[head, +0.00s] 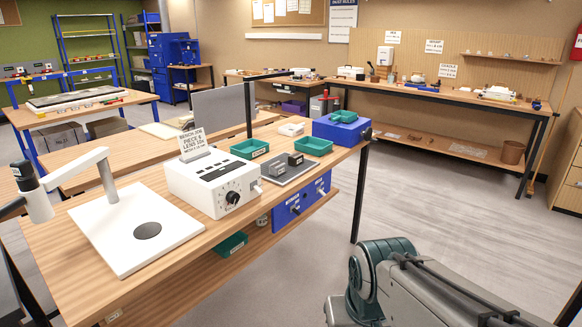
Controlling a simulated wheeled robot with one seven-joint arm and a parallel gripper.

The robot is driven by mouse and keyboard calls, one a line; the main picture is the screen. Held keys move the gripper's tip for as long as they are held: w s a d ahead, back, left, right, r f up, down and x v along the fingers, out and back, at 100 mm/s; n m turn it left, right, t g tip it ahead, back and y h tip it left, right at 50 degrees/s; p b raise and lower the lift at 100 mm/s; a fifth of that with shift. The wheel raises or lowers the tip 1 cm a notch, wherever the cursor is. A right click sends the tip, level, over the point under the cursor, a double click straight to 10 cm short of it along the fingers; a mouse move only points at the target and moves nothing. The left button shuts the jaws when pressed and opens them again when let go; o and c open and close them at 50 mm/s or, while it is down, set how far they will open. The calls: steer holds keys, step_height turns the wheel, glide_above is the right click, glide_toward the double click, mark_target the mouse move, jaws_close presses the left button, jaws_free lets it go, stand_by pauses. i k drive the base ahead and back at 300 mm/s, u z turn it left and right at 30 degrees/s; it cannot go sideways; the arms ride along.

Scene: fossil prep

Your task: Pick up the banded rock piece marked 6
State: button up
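I cannot make out a banded rock piece marked 6 anywhere in the head view. Two small dark grey blocks (277,167) sit on a grey plate (297,174) on the near bench; I cannot read any mark on them. A small sign (193,142) with lettering that seems to mention piece 6 stands on the white box with a dial (215,184). My gripper is not in view; only a part of my arm shows at the bottom right, in front of the bench's right end.
The near wooden bench (75,262) also carries a microscope stand (140,225), green trays (313,145) and a blue box (341,129). A long bench (453,97) with small items stands along the back wall. Grey floor (450,190) is open between the benches.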

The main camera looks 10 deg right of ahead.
mark_target(296, 158)
steer(key=z, duration=0.6)
steer(key=i, duration=0.8)
steer(key=z, duration=0.35)
steer(key=i, duration=1.2)
steer(key=u, duration=1.1)
steer(key=i, duration=1.05)
steer(key=u, duration=0.2)
